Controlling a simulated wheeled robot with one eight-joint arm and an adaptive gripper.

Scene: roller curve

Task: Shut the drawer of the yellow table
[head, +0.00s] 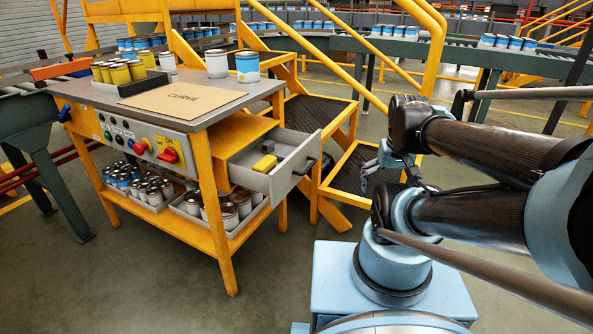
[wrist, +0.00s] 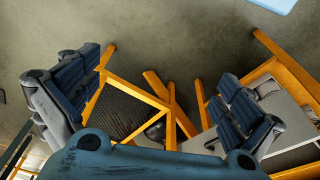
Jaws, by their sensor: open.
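The yellow table (head: 203,170) stands left of centre in the head view, with a grey top. A yellow block (head: 264,163) and a small grey block (head: 267,146) lie in the drawer. My gripper (head: 378,168) is to the right of the drawer front, apart from it, and partly hidden by my arm. In the wrist view my gripper (wrist: 160,110) has its two fingers wide apart with nothing between them.
Cans and a cardboard sheet (head: 183,97) lie on the table top; trays of cans (head: 218,216) sit on its lower shelf. Yellow-framed steps (head: 352,172) with a railing stand behind and right of the drawer. The floor (head: 120,280) in front is clear.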

